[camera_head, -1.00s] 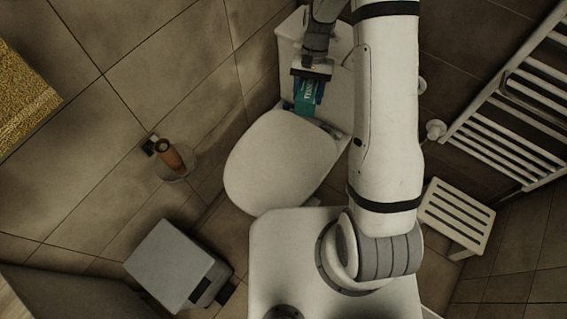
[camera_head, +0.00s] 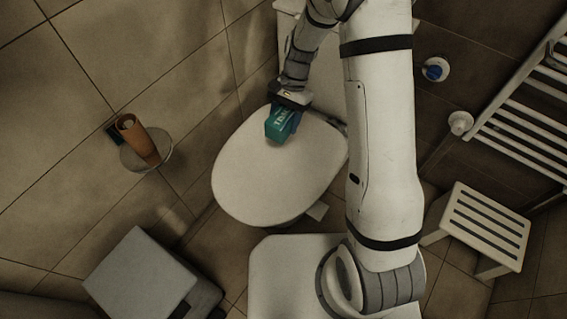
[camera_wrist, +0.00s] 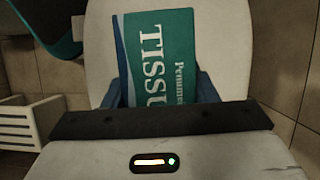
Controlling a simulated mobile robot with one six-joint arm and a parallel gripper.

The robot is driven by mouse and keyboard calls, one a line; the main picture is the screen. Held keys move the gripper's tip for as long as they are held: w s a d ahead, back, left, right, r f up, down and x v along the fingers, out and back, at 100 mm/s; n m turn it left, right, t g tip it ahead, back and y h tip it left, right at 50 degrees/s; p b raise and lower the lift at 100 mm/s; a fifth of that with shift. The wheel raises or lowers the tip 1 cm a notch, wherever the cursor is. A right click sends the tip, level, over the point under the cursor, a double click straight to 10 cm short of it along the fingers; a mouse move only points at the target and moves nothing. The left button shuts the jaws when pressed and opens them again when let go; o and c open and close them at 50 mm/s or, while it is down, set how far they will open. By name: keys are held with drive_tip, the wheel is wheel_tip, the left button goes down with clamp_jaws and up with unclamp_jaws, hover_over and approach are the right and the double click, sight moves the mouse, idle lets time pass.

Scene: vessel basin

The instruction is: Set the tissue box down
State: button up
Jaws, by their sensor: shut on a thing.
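The tissue box (camera_head: 276,127) is teal with white lettering. My gripper (camera_head: 287,112) is shut on it, and the box hangs over the back part of the closed white toilet lid (camera_head: 265,180). I cannot tell whether the box touches the lid. In the wrist view the tissue box (camera_wrist: 160,60) lies between the two blue fingers of my gripper (camera_wrist: 158,88), with the word TISSU readable and its lower end hidden by the gripper body. The white lid (camera_wrist: 225,50) fills the area behind it.
A grey bin (camera_head: 140,283) stands at the lower left. A white slatted stool (camera_head: 487,222) and a towel rail (camera_head: 520,115) are on the right. The front of the lid is clear.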

drive_tip(key=b, duration=0.3)
hover_over(277, 158)
drive_tip(key=w, duration=0.1)
wheel_tip(277, 158, down, 4)
drive_tip(key=shift+m, duration=0.4)
drive_tip(key=f+b, duration=0.1)
drive_tip(key=f, duration=0.2)
drive_tip(key=f+b, duration=0.1)
drive_tip(key=f, duration=0.2)
drive_tip(key=d+f+b, duration=0.1)
drive_tip(key=f, duration=0.3)
drive_tip(key=shift+w+f+b, duration=0.1)
drive_tip(key=shift+w+b, duration=0.05)
drive_tip(key=shift+b, duration=0.2)
drive_tip(key=o, duration=1)
